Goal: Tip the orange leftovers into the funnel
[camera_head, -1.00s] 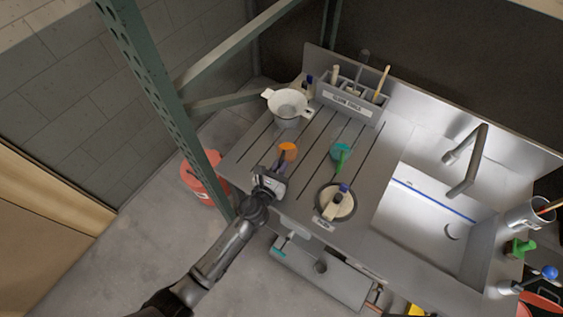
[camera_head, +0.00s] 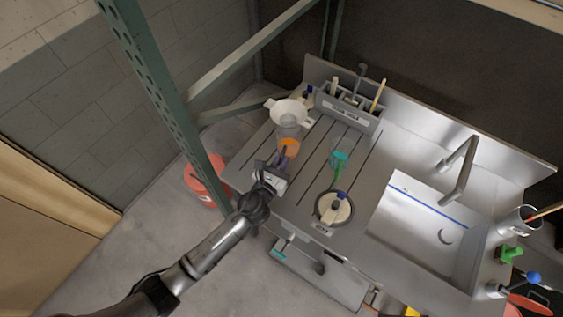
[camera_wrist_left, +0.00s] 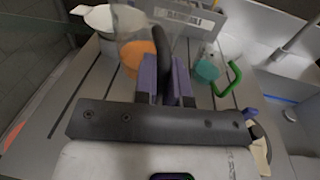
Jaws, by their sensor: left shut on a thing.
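A clear jug with orange liquid (camera_head: 290,147) in its bottom is held by its dark handle in my left gripper (camera_head: 280,163). In the left wrist view the purple finger pads (camera_wrist_left: 165,80) close on the handle, with the orange part (camera_wrist_left: 135,55) just left of them. The jug looks about upright. The white funnel (camera_head: 289,107), with side tabs, stands behind the jug at the back left of the counter. It also shows in the left wrist view (camera_wrist_left: 98,18). The jug's clear upper part overlaps the funnel's front in both views. My right gripper is out of view.
A teal-filled jug with a green handle (camera_head: 340,158) stands right of the held jug. A round container (camera_head: 322,215) is near the front edge. A grey tool caddy (camera_head: 350,112) is at the back, the sink (camera_head: 425,225) to the right. A green rack post (camera_head: 165,95) rises left.

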